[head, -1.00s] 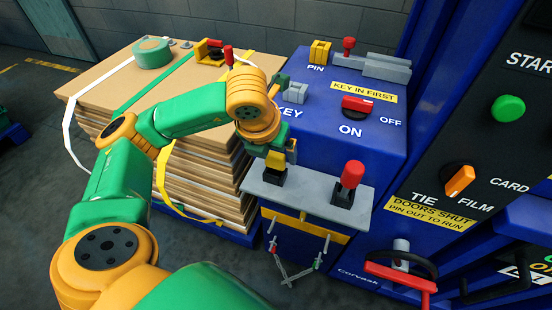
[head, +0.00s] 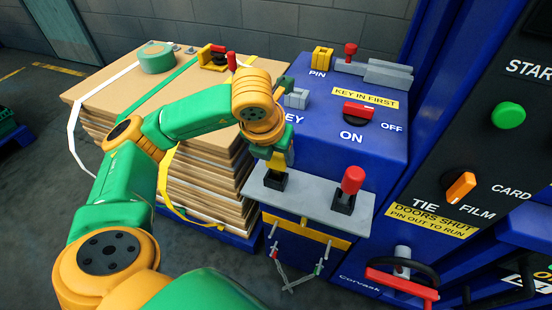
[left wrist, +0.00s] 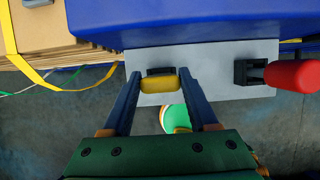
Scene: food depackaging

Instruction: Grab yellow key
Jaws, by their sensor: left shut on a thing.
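The yellow key (left wrist: 158,84) sits at a black holder (left wrist: 160,71) on the grey shelf (left wrist: 210,72) in the left wrist view. My left gripper (left wrist: 160,80) is shut on it, with one finger on each side. In the head view my left gripper (head: 281,160) is low over the left black holder (head: 275,180) on the grey shelf (head: 310,199), and it hides most of the key. I cannot tell whether the key has left its holder. My right gripper is not in view.
A red-handled tool (head: 352,181) stands in a second holder to the right on the shelf. Behind is the blue box with a grey key block (head: 297,98) and a red switch (head: 359,110). Stacked cardboard (head: 205,165) with straps is at the left.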

